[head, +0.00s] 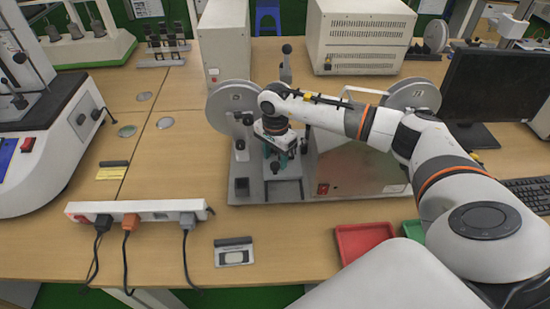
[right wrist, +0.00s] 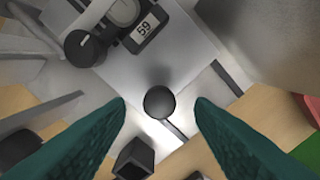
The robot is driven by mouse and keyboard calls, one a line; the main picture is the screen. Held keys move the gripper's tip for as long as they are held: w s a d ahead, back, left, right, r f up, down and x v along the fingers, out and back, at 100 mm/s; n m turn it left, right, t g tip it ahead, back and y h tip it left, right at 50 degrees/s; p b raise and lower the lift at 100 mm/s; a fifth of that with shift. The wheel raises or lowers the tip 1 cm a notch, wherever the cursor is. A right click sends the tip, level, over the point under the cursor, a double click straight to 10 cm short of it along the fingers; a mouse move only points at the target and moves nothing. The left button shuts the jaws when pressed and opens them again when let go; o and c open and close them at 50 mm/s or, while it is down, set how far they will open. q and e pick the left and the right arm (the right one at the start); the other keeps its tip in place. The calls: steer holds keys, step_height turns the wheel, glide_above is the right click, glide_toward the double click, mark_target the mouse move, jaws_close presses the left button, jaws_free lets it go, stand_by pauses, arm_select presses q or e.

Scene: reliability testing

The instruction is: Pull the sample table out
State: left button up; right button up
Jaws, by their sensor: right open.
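A grey test machine (head: 360,168) with two large round discs stands on the wooden bench at the centre. Its metal sample table (head: 285,190) lies low on the machine's front left, partly hidden under my arm. My right gripper (head: 280,160) is over this part, pointing down. In the right wrist view its teal fingers (right wrist: 160,105) are open. A round black knob (right wrist: 158,101) shows in the gap between the fingertips, and I see no contact. The pale metal plate (right wrist: 160,60) lies behind the knob. My left gripper is not in view.
A power strip (head: 140,210) with plugged cables lies at the front left. Red (head: 360,240) and green (head: 413,231) trays sit at the front right, near my arm. A monitor (head: 497,90) stands right.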

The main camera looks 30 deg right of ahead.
steer(key=shift+f, duration=1.1)
